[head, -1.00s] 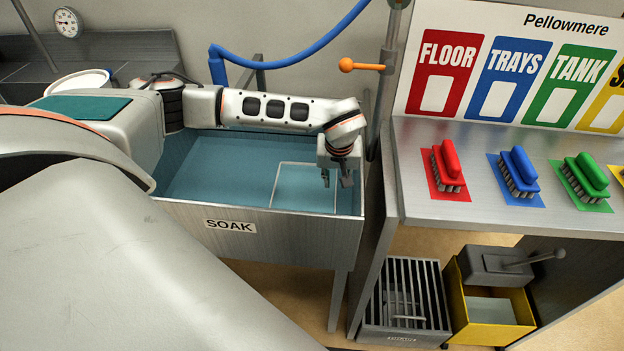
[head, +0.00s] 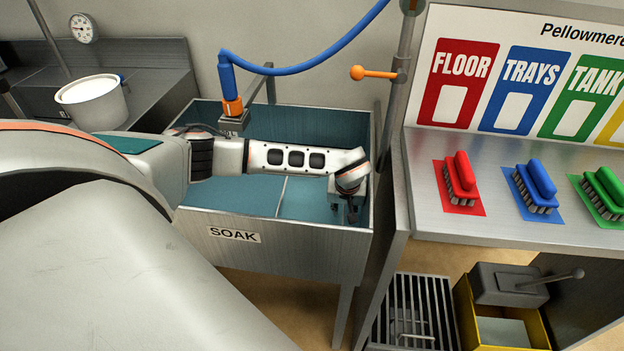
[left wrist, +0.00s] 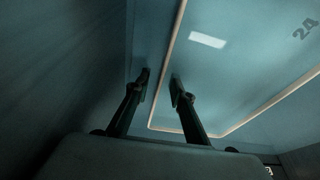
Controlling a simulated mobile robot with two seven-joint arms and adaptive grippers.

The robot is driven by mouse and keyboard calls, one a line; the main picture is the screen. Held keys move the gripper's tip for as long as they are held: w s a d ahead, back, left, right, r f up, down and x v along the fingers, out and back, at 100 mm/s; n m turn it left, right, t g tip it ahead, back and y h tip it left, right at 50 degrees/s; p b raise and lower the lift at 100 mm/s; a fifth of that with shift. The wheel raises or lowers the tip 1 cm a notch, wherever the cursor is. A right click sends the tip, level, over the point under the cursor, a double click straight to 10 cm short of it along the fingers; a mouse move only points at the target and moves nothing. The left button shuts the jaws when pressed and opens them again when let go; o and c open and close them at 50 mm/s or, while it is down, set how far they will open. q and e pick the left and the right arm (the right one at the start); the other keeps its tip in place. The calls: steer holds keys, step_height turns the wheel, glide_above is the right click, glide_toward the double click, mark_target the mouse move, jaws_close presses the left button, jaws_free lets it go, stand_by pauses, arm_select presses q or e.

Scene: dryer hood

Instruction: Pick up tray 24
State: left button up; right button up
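Tray 24 (head: 303,203) lies in the blue-green SOAK sink (head: 290,250). In the head view its pale rim shows as a thin line left of my gripper, and my arm covers its far part. In the left wrist view the tray (left wrist: 240,60) is a flat panel with a light rim and a dark "24" at the upper right. My left gripper (head: 348,212) is down inside the sink's right end. In the left wrist view its two fingers (left wrist: 159,77) are apart, with the tray's rim line between them. I cannot tell their depth against the rim. My right gripper is out of view.
The sink's front and right walls stand close around my left gripper. A blue hose (head: 300,68) hangs over the sink. A metal post with an orange lever (head: 372,73) and a bench with brushes (head: 462,182) stand to the right. A white bucket (head: 92,103) is at left.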

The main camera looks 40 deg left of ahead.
arm_select(q)
steer(key=shift+w+f, duration=0.1)
steer(key=shift+f, duration=0.3)
jaws_close()
steer(key=shift+r, duration=0.1)
